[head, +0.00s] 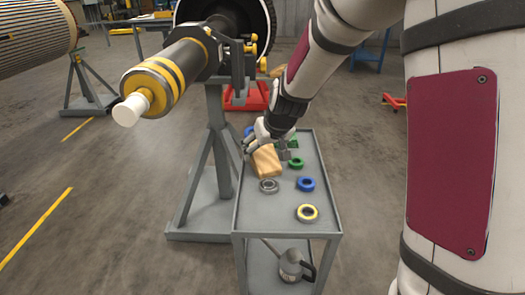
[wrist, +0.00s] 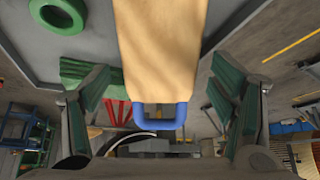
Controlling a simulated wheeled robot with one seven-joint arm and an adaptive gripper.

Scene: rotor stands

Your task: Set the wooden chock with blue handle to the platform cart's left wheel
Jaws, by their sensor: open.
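The wooden chock (head: 266,161) lies on the top tray of a grey trolley, near its far left part. In the wrist view the pale wood block (wrist: 162,45) runs down from the top edge to its blue handle (wrist: 160,115). My gripper (head: 267,147) is over the handle end of the chock in the head view. In the wrist view its two fingers (wrist: 160,98) are apart, one on each side of the handle, with gaps to it. The platform cart and its left wheel cannot be clearly made out.
A rotor stand (head: 219,140) is close on the left.

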